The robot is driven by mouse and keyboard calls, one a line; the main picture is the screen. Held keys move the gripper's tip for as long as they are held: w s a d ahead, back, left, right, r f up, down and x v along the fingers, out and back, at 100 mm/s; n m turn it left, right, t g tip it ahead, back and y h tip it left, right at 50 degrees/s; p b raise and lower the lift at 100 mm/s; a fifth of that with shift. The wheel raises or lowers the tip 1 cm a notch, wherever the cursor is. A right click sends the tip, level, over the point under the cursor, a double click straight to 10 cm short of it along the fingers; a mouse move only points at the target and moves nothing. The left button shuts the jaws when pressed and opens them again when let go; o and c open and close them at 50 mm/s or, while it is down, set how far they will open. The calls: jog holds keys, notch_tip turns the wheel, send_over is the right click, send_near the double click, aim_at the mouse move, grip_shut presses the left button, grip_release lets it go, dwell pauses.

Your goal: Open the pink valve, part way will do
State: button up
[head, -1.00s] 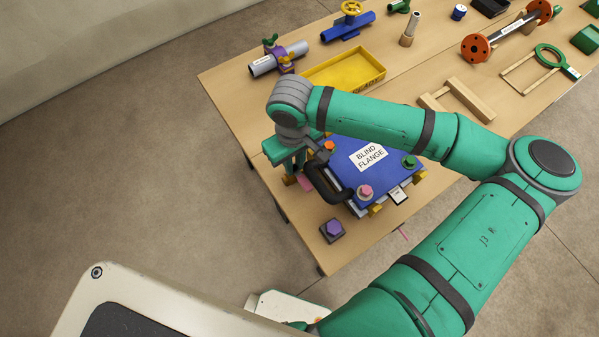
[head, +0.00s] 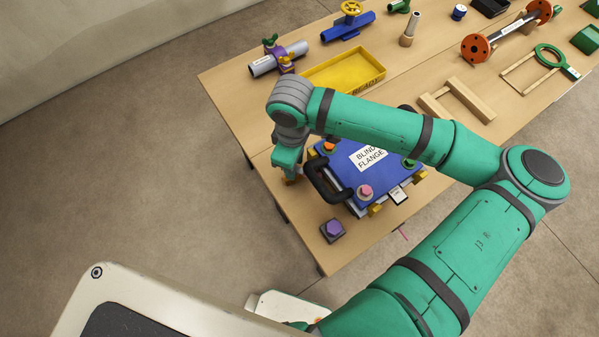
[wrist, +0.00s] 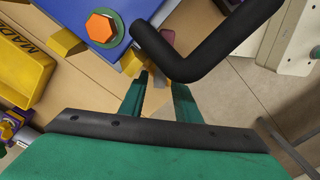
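No pink valve can be clearly made out. A pink hex knob (head: 365,192) stands on the near corner of the blue blind flange plate (head: 345,165). In the wrist view a small pink piece (wrist: 168,37) shows beside the black handle (wrist: 205,50), partly hidden by it; I cannot tell what it belongs to. My gripper (wrist: 160,82) is open, its two green fingers apart with nothing clearly between them.
An orange hex bolt (wrist: 103,27) and a green one (head: 409,163) sit on the plate. A purple hex block (head: 332,230) stands near the table corner. A yellow tray (head: 345,70) and a clamped grey pipe (head: 264,66) lie behind. The table edge is close by.

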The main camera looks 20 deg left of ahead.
jog(key=shift+r, duration=3)
jog(key=shift+r, duration=0.1)
notch_tip(320, 180, up, 11)
jog(key=shift+f, duration=0.2)
